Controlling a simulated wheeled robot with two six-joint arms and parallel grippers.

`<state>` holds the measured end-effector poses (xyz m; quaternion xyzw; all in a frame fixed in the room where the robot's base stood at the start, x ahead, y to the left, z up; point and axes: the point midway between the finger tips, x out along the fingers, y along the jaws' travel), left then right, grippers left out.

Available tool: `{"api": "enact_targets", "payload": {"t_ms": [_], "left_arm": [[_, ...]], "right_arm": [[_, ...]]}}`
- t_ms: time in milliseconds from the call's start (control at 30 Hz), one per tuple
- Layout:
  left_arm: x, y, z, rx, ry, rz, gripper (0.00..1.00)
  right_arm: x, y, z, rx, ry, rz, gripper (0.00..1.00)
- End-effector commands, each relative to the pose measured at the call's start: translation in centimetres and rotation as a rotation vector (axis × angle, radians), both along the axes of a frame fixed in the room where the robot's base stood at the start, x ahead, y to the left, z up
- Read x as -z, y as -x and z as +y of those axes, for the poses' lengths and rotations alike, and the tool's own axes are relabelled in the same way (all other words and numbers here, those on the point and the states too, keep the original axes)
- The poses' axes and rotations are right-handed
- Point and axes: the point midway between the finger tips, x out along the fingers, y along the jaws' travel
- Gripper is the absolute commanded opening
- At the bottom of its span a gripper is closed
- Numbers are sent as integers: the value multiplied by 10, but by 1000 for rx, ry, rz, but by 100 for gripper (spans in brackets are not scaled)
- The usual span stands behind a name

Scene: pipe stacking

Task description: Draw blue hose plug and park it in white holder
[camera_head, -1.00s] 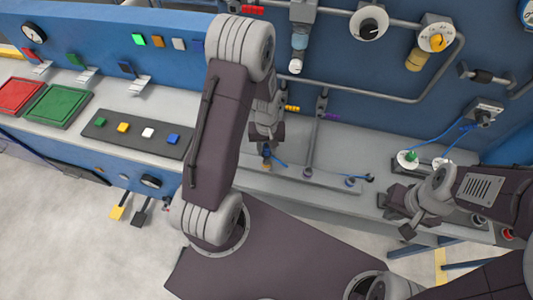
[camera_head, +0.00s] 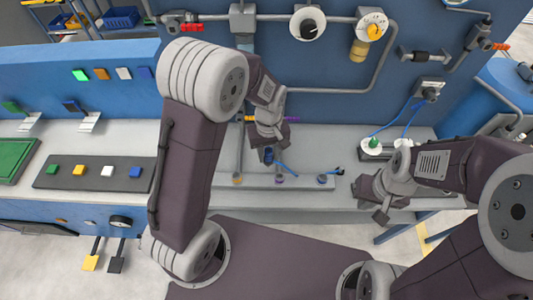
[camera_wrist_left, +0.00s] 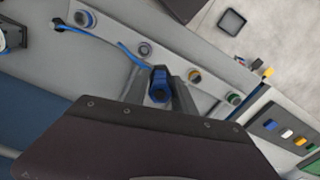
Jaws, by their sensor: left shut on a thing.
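My left gripper (camera_head: 268,156) is shut on the blue plug, which shows between the fingers in the left wrist view (camera_wrist_left: 159,88). A thin blue hose (camera_head: 287,168) trails from the plug to the right, to a dark fitting. The plug appears above the back edge of the socket rail (camera_head: 258,182), between a tan-ringed socket (camera_head: 237,180) and a grey one (camera_head: 280,178). Its lower end is partly hidden. Two white round mounts (camera_head: 371,150) stand at the right; one has a green plug. I cannot tell whether either is the white holder. My right gripper (camera_head: 376,197) hangs near them; its jaws are unclear.
A blue-ringed socket (camera_head: 322,179) sits at the rail's right end. Grey pipes (camera_head: 360,93) and a yellow-knobbed dial (camera_head: 375,25) are on the blue wall behind. A dark button strip (camera_head: 94,173) lies at left. The bench around the rail is mostly bare.

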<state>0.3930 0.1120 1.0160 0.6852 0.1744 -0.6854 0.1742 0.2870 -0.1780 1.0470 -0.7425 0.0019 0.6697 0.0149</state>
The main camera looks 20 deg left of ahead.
Motion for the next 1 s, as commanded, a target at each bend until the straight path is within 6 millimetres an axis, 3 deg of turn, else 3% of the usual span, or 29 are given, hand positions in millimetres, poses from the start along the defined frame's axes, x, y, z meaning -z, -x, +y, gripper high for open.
{"api": "enact_targets", "payload": {"t_ms": [800,1000], "left_arm": [[-79,0,0,0,0,0,0],[-80,0,0,0,0,0,0]], "right_arm": [[-74,0,0,0,0,0,0],[-75,0,0,0,0,0,0]]}}
